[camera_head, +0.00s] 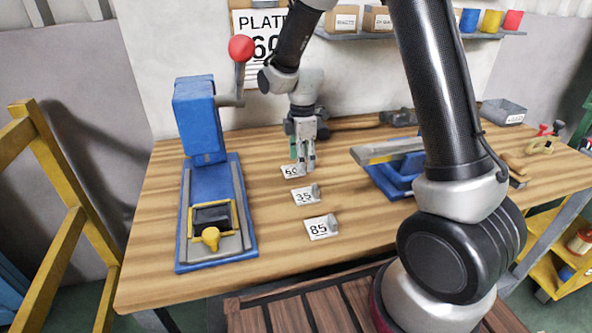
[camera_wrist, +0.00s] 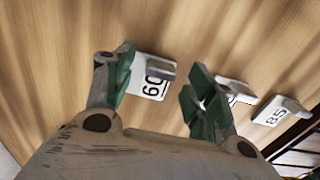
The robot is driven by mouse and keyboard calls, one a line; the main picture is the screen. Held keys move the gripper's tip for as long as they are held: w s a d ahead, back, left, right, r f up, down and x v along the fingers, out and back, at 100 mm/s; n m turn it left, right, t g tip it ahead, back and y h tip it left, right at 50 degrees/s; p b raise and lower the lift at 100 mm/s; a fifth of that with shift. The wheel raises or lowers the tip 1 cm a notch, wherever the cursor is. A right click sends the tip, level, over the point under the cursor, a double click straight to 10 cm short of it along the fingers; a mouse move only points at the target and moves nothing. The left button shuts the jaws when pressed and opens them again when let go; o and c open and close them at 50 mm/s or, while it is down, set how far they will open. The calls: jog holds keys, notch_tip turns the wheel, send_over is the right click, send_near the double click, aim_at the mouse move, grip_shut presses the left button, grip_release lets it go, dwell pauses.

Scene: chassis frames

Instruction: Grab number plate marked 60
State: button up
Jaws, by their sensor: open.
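The number plate marked 60 (camera_head: 289,172) lies on the wooden table, farthest back in a row of three white plates. It also shows in the wrist view (camera_wrist: 153,88), with a grey raised tab on it. My gripper (camera_head: 303,163) is above this plate. In the wrist view my gripper (camera_wrist: 160,84) is open and empty, with green-padded fingers on either side of the 60 plate, the left one overlapping its edge. I cannot tell the exact height. The plate marked 35 (camera_head: 303,196) is partly hidden by the right finger in the wrist view (camera_wrist: 238,92).
The plate marked 85 (camera_head: 318,229) lies nearest the front. A blue lever press (camera_head: 200,130) stands left, and a blue device (camera_head: 385,180) lies right, partly behind my arm. Table (camera_head: 262,262) around the plates is clear.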

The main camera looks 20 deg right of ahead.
jog(key=shift+f, duration=0.55)
jog(key=c, duration=1.1)
